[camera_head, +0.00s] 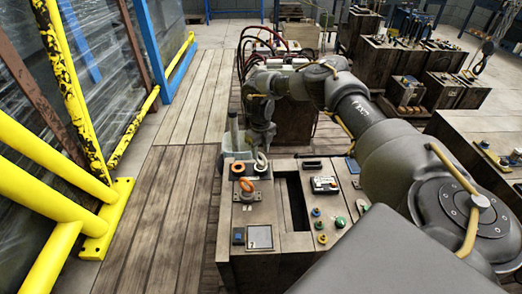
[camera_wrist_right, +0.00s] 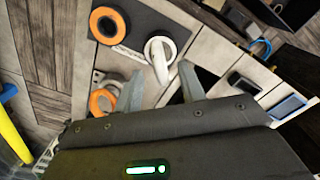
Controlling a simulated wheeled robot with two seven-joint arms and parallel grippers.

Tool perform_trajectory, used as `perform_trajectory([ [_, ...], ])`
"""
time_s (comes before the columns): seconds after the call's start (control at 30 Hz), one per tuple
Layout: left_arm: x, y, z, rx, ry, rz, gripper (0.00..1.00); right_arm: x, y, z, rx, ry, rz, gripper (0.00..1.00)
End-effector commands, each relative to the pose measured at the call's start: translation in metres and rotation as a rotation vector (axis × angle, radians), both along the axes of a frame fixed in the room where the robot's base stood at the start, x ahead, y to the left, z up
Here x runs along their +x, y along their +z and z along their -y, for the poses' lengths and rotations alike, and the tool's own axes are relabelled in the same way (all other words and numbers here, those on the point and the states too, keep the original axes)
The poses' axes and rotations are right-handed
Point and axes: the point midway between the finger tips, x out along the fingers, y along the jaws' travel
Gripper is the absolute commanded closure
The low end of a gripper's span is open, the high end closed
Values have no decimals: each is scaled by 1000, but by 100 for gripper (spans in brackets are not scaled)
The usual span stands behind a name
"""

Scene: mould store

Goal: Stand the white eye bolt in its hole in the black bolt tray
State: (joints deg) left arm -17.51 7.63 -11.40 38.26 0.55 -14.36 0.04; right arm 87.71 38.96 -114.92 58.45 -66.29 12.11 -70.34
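The white eye bolt (camera_wrist_right: 160,47) shows its ring and part of its shank in the right wrist view, at the edge of the black bolt tray (camera_wrist_right: 148,18). I cannot tell whether its shank is in a hole. It shows small in the head view (camera_head: 261,160), just below my right gripper (camera_head: 262,139). My left gripper is in neither view.
One orange ring (camera_wrist_right: 108,25) is at the black tray; another (camera_wrist_right: 103,100) is nearer the fingers. The bench top (camera_head: 268,210) has a dark slot (camera_head: 297,200), a meter (camera_head: 324,184) and several coloured knobs. Yellow rails (camera_head: 60,165) stand left, beside open floor.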

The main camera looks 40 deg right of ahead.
Motion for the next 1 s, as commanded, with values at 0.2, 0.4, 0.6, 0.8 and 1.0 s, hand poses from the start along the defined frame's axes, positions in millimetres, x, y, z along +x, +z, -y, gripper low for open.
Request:
perform_trajectory([
  [0.2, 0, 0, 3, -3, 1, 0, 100, -1, -1, 0, 0, 0, -2, 60],
  [0.4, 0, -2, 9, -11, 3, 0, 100, 1, 16, 0, 1, -1, 2, 60],
  [0.6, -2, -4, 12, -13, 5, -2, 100, 1, 56, 0, 1, 0, 4, 60],
  [0.8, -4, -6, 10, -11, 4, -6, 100, 0, 90, 1, 0, 0, 1, 60],
  [1.0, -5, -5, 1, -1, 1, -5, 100, 0, 106, 0, 0, 1, 0, 60],
])
